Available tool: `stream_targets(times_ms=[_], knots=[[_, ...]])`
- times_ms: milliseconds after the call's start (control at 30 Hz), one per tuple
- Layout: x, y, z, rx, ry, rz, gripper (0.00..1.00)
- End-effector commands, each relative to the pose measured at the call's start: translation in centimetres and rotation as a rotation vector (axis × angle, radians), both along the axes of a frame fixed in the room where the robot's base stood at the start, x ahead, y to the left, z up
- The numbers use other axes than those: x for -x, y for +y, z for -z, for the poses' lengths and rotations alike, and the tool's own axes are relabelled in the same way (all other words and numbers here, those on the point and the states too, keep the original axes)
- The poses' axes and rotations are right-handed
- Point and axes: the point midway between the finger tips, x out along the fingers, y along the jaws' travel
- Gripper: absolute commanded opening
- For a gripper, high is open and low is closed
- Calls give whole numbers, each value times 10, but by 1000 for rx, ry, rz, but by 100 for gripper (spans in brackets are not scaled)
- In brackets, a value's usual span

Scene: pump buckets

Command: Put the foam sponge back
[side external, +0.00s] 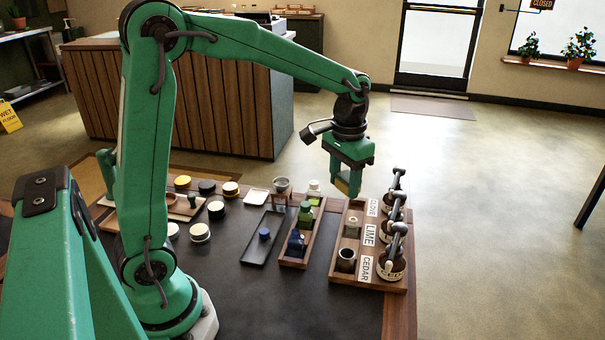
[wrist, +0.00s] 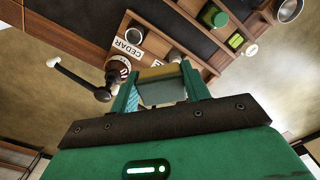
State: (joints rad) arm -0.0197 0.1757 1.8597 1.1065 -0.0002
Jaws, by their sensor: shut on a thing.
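My gripper (side external: 347,182) is shut on the foam sponge (side external: 342,187), a yellowish block held up between the fingers. In the side view they are in the air near the far end of the labelled wooden rack (side external: 337,268). In the wrist view my gripper (wrist: 160,88) has one finger on each side of the sponge (wrist: 158,73), which shows a yellow edge and a pale grey face. The finger and the gripper body hide part of the sponge in the side view.
The rack carries CLOVE, LIME and CEDAR labels and several pump buckets (side external: 391,267) with raised handles along its right side. A bottle tray (side external: 293,262), a dark tray (side external: 256,251), a small pale dish (side external: 257,196) and several round jars (side external: 200,232) stand to the left.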

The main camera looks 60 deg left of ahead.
Motion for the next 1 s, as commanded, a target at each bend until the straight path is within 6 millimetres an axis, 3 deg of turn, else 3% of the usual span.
stream_targets(times_ms=[267, 567, 1000], knots=[[-4, 47, 12, 0, 2, -116, 22], [2, 128, 32, 1, 3, -311, 22], [42, 246, 63, 2, 5, -602, 22]])
